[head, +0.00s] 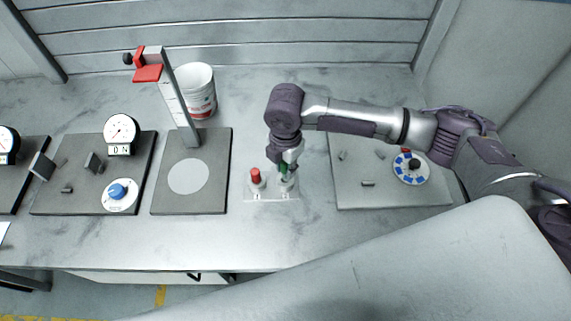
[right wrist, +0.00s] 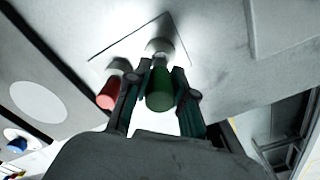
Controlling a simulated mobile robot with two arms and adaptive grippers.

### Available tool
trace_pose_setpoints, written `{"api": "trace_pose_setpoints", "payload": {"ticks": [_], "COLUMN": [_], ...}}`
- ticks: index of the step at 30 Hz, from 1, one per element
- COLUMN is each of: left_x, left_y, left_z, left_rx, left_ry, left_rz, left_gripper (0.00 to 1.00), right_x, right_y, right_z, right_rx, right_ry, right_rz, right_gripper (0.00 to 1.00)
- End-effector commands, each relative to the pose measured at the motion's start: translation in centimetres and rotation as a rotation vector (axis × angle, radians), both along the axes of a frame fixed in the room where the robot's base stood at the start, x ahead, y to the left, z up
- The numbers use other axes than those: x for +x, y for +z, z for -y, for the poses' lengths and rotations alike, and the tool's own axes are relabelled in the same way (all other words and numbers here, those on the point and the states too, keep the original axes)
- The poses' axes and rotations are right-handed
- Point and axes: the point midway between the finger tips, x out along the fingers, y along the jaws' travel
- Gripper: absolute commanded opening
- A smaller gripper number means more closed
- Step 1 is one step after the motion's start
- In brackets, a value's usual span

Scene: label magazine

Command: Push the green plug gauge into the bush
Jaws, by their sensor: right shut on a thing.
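The green plug gauge (head: 284,168) is between the fingers of my right gripper (head: 285,166), over the right part of a small pale plate (head: 272,195). In the right wrist view the gauge's green handle (right wrist: 160,88) stands between both fingers, and the gripper (right wrist: 160,100) is shut on it. A pale round metal part (right wrist: 160,47) shows at the far end of the handle. I cannot tell whether it is the bush or the gauge's own end, nor how deep the gauge sits. My left gripper is not in view.
A red plug gauge (head: 256,175) stands close left of the gripper on the same plate. A grey stand with a red arm (head: 148,73), a white bucket (head: 196,90) and a dial board (head: 92,180) are further left. A grey board with a blue-marked dial (head: 411,167) lies right.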

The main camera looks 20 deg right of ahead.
Motion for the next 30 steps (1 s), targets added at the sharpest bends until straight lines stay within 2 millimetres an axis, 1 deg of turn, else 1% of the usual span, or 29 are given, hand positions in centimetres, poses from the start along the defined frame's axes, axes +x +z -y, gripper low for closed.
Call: {"api": "trace_pose_setpoints", "payload": {"ticks": [10,21,30], "left_x": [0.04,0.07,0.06], "left_y": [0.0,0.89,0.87], "left_z": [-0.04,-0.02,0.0], "left_rx": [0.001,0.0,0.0], "left_ry": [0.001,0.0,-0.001], "left_rz": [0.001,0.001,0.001], "left_gripper": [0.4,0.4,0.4], "right_x": [0.0,-0.01,-0.01], "right_y": [0.0,0.11,-0.02], "right_z": [-0.01,-0.03,-0.03], "right_rx": [0.0,0.001,0.0], "right_ry": [0.0,-0.001,0.0], "right_rz": [0.0,0.0,0.0], "right_gripper": [0.0,0.0,0.0]}}
